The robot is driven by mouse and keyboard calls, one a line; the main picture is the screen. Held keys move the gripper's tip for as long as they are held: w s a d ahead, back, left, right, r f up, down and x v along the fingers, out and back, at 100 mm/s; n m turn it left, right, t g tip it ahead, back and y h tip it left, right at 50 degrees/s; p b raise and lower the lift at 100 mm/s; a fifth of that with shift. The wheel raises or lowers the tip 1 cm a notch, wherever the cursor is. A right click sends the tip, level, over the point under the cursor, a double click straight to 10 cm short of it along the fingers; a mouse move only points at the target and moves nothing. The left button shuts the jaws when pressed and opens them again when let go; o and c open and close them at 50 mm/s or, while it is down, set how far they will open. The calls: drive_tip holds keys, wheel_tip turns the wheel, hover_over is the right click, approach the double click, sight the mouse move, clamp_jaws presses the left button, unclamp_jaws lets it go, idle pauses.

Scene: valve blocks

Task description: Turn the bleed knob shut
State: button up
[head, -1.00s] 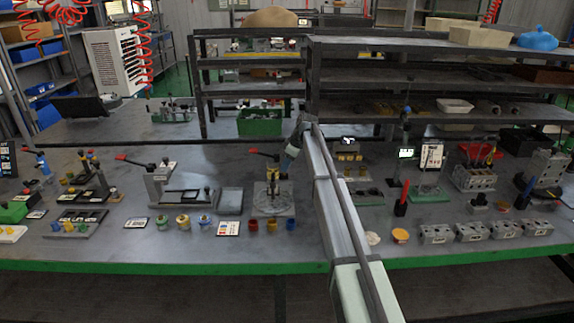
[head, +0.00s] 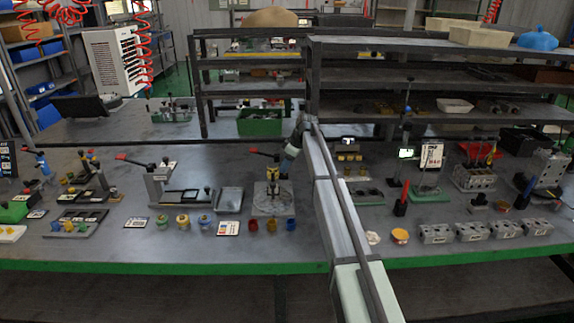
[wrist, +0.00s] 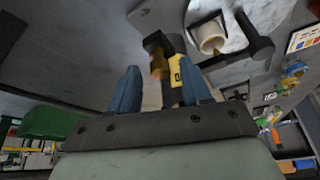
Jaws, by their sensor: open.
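My gripper (wrist: 163,78) is open, with its two blue fingers spread apart in the wrist view. It also shows in the head view (head: 286,165), just above a metal fixture. A yellow-and-black part (wrist: 173,68) of the fixture shows between the fingers, with a small brass-orange piece (wrist: 157,64) at its left. The yellow part also shows in the head view (head: 272,173), above the grey fixture plate (head: 262,209). I cannot tell for certain which piece is the bleed knob, or whether a finger touches anything.
A red-handled lever (head: 263,153) stands beside the fixture's top. Small coloured cups (head: 271,225) sit in front of it. A grey tray (head: 229,200) lies to the left. Several metal valve blocks (head: 437,234) stand at the right front. Shelving rises behind the bench.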

drive_tip(key=v, duration=1.3)
drive_tip(key=shift+r, duration=0.4)
drive_tip(key=shift+s+d, duration=0.1)
